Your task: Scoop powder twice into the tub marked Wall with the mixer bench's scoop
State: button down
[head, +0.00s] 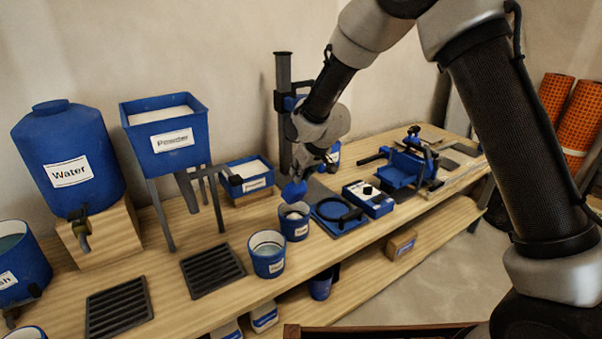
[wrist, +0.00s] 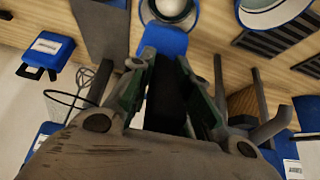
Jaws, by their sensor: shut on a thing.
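My gripper (head: 312,168) is shut on the dark handle of the scoop, whose blue bowl (head: 294,192) hangs just above and behind the nearer-to-bench-middle tub (head: 294,232). In the wrist view the blue scoop bowl (wrist: 163,40) lies beyond my fingers (wrist: 160,75), close to a tub rim (wrist: 168,20) with pale matter inside. A second blue tub (head: 267,265) stands in front and to the left. Both labels are too small to read surely. A low blue bin marked Powder (head: 256,184) holds white powder. Whether the scoop bears powder cannot be told.
A Powder hopper (head: 165,155) on legs and a Water tank (head: 68,150) stand at left. Dark grates (head: 212,270) lie in front. A blue scale-like plate (head: 340,214), a control box (head: 368,200) and a dark upright stand (head: 284,110) are close to my gripper.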

notch_tip(320, 180, up, 4)
jog(key=t+y, duration=0.1)
jog(key=t, duration=0.1)
jog(key=t+y, duration=0.1)
jog(key=t, duration=0.1)
jog(key=shift+s+f+y, duration=0.1)
jog(key=shift+f+y, duration=0.1)
jog(key=shift+y, duration=0.1)
notch_tip(320, 180, up, 3)
jog(key=t+y, duration=0.1)
jog(key=t, duration=0.1)
jog(key=t+y, duration=0.1)
jog(key=shift+r+t+y, duration=0.2)
jog(key=shift+t+y, duration=0.1)
jog(key=shift+t, duration=0.1)
